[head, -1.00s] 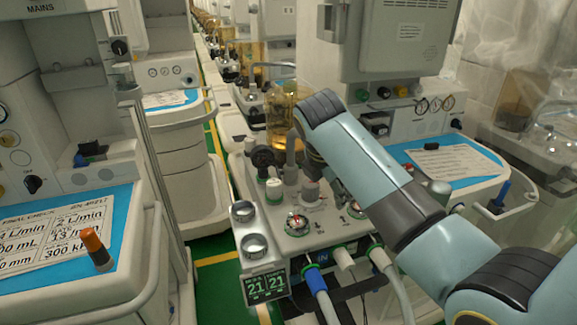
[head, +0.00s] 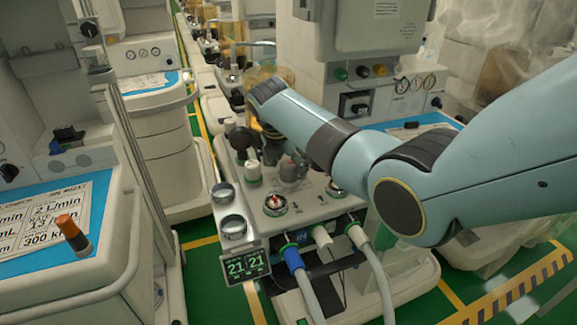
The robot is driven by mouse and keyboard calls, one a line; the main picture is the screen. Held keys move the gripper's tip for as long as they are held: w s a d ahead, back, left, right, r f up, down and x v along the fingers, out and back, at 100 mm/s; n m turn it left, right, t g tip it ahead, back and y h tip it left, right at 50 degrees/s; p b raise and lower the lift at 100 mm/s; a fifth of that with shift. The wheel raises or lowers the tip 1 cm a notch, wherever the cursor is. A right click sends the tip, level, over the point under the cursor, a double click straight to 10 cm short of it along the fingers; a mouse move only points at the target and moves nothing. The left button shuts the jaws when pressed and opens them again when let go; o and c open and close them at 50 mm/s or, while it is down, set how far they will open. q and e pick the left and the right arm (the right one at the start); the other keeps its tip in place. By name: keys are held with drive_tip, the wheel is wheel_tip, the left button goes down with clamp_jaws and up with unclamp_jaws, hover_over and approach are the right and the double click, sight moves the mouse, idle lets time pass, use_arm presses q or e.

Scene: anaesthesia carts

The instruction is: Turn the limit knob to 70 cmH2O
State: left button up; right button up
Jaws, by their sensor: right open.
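The console (head: 245,205) in the middle carries several controls on its top. A white knob with a green base (head: 252,173) stands near its left side, and a grey knob (head: 289,172) stands to the right of it. I cannot tell which is the limit knob, and no scale can be read. My right arm comes in from the right. Its gripper (head: 272,150) points down over the back of the console, just behind these two knobs. The wrist hides most of it; it is open, and I cannot tell whether it touches anything. My left gripper is not in view.
Hoses (head: 296,268) hang from the front. A cart with an orange-topped marker (head: 73,236) stands at left. Green floor shows between the carts.

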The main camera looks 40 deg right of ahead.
drive_tip(key=shift+d+f, duration=0.1)
drive_tip(key=shift+f, duration=0.05)
drive_tip(key=shift+c, duration=0.3)
drive_tip(key=c, duration=1.1)
drive_tip(key=shift+m+g+p, duration=0.3)
drive_tip(key=shift+m+p, duration=0.25)
drive_tip(key=shift+m, duration=0.35)
drive_tip(key=m, duration=0.2)
drive_tip(key=shift+m+g+h, duration=0.3)
drive_tip(key=shift+g+h, duration=0.1)
